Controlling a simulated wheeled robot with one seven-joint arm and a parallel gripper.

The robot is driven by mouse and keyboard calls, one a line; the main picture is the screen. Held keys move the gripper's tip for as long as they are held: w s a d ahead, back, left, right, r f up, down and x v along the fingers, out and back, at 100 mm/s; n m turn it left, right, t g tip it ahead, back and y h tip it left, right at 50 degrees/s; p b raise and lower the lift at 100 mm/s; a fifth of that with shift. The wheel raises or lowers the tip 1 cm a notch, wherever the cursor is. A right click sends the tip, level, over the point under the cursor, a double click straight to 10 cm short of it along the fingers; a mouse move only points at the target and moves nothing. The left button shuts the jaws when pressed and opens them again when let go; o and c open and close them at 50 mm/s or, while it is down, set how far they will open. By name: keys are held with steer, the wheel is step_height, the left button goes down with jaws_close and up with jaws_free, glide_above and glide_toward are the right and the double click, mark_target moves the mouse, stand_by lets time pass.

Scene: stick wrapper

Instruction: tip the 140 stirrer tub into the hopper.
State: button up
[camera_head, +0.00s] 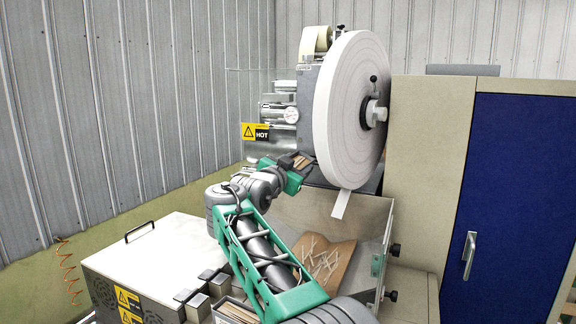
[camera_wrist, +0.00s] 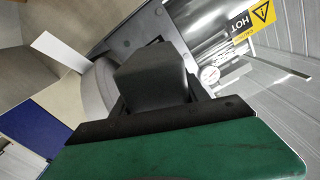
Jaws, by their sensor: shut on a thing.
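My gripper (camera_head: 291,174) is at the machine, below the hot-marked rollers and left of the big white reel. In the wrist view my gripper (camera_wrist: 160,92) is shut on a dark, box-shaped thing (camera_wrist: 150,72), which looks like the stirrer tub. No number on it can be read. Brown sticks (camera_head: 287,160) show right beside the gripper in the head view. I cannot tell whether they lie in the tub or in the hopper, and the hopper's opening is not clearly seen.
The white paper reel (camera_head: 347,105) stands close right of my gripper. A yellow HOT sign (camera_head: 255,132) marks the rollers. Below, a brown tray (camera_head: 330,262) holds loose white sticks. A grey box (camera_head: 150,255) stands left, and a blue cabinet door (camera_head: 515,180) right.

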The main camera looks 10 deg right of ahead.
steer(key=m, duration=0.4)
steer(key=shift+s+f, duration=0.15)
steer(key=m, duration=0.3)
steer(key=shift+d+f, duration=0.2)
steer(key=m, duration=0.1)
steer(key=m+b, duration=0.1)
steer(key=m, duration=0.1)
steer(key=shift+s+f+b, duration=0.1)
steer(key=shift+f+b, duration=0.2)
steer(key=shift+r+n+p, duration=0.4)
steer(key=shift+n+p, duration=0.05)
steer(key=shift+n, duration=0.05)
steer(key=shift+a+n+p, duration=0.1)
steer(key=shift+n+p, duration=0.25)
steer(key=shift+n, duration=0.15)
steer(key=n, duration=0.4)
steer(key=shift+a+r, duration=0.1)
steer(key=shift+r, duration=0.05)
steer(key=n, duration=0.4)
steer(key=shift+w+a+r, duration=0.1)
steer(key=shift+w+a, duration=0.1)
steer(key=shift+w, duration=0.1)
steer(key=n, duration=0.4)
steer(key=shift+w+a, duration=0.1)
steer(key=shift+a, duration=0.15)
